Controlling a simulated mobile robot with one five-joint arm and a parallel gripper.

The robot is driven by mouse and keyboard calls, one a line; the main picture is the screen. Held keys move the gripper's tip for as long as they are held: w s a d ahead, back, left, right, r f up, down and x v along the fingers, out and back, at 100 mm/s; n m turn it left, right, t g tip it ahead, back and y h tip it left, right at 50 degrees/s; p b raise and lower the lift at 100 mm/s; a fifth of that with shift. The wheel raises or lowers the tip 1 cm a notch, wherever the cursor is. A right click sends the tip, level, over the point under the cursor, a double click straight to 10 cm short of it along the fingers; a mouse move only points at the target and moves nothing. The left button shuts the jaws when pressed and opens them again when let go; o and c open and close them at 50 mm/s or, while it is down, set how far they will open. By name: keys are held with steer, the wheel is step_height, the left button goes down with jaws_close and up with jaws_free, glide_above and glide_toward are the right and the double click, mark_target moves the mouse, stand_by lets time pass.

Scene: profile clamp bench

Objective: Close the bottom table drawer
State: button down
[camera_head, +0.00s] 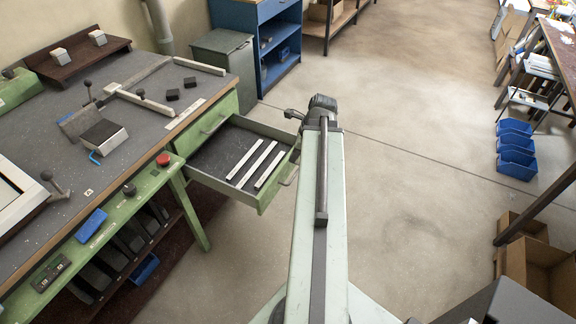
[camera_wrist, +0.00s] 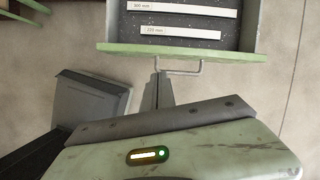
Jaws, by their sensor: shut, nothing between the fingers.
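The bottom table drawer (camera_head: 222,185) is pulled out from the green bench, under a shut upper drawer (camera_head: 205,124). It holds several pale flat bars on a dark liner. Its front has a bar handle (camera_head: 291,174). In the wrist view the drawer's green front edge (camera_wrist: 180,51) and its handle (camera_wrist: 181,71) lie just beyond my gripper (camera_wrist: 158,88). My arm hides part of the space right of the drawer.
A grey bin (camera_head: 224,62) and a blue cabinet (camera_head: 262,45) stand behind the drawer. Blue bins (camera_head: 515,150) and cardboard boxes (camera_head: 535,262) are at the right. The floor between is clear.

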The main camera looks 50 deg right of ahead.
steer(key=s+d+m, duration=0.3)
steer(key=s+d, duration=0.1)
steer(key=b, duration=0.9)
glide_above(289, 164)
steer(key=s+a, duration=0.4)
step_height(289, 164, down, 9)
steer(key=shift+w, duration=0.25)
